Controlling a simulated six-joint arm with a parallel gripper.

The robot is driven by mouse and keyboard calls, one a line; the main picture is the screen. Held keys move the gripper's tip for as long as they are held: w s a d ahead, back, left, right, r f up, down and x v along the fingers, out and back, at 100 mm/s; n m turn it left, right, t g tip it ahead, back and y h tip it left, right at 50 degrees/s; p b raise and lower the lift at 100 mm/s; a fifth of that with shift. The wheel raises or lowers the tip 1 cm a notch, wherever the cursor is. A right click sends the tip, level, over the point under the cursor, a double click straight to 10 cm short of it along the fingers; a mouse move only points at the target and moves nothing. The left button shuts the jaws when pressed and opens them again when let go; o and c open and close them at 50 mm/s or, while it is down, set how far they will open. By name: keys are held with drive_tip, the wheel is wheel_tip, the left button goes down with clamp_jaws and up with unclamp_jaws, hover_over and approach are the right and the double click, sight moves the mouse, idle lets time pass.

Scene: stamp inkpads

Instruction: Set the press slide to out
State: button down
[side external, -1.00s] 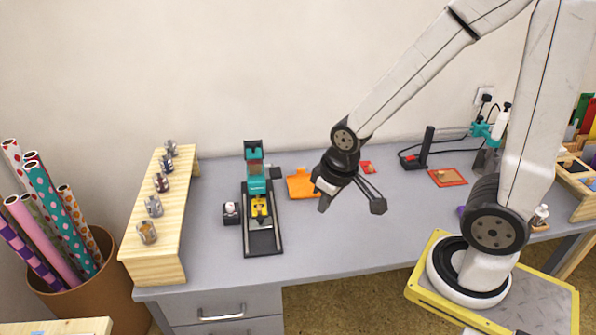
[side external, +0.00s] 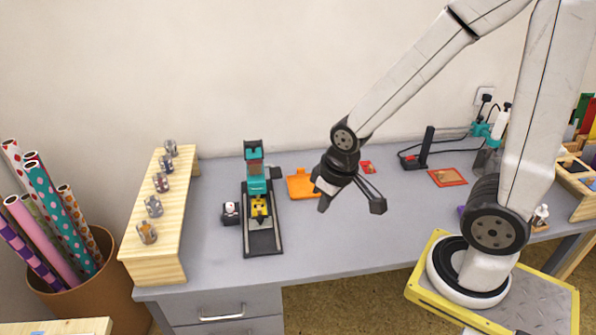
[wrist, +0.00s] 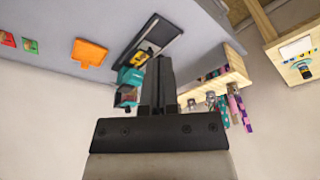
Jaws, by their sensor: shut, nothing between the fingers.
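The press stands upright on the grey desk, with a teal head (side external: 257,186) and a long black base track (side external: 263,243). Its yellow slide piece (side external: 261,207) sits just in front of and below the teal head, and the front stretch of the track is bare. The press also shows upside down in the wrist view, with its teal part (wrist: 130,76) and yellow piece (wrist: 142,56) partly beside my fingers. My gripper (side external: 323,204) is shut and empty, above the desk to the right of the press and apart from it. Its closed fingers show in the wrist view (wrist: 159,82).
A small black block with a white top (side external: 231,212) stands close left of the track. A wooden rack (side external: 172,215) with several metal rolls is further left. An orange pad (side external: 299,186) lies right of the press. The desk (side external: 330,240) is clear at front right.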

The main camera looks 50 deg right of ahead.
drive_tip(key=c, duration=0.6)
unclamp_jaws()
drive_tip(key=shift+w, duration=0.15)
drive_tip(key=shift+o, duration=0.9)
drive_tip(key=shift+w, duration=0.25)
drive_tip(key=g, duration=0.3)
hover_over(260, 217)
drive_tip(key=f, duration=1.3)
drive_tip(key=shift+s+a+f, duration=0.2)
drive_tip(key=shift+s+f, duration=0.1)
drive_tip(key=shift+f, duration=0.05)
drive_tip(key=shift+w+d+f, duration=0.1)
drive_tip(key=shift+w+f, duration=0.15)
drive_tip(key=shift+f, duration=0.2)
drive_tip(key=shift+f, duration=0.1)
drive_tip(key=shift+f, duration=3.8)
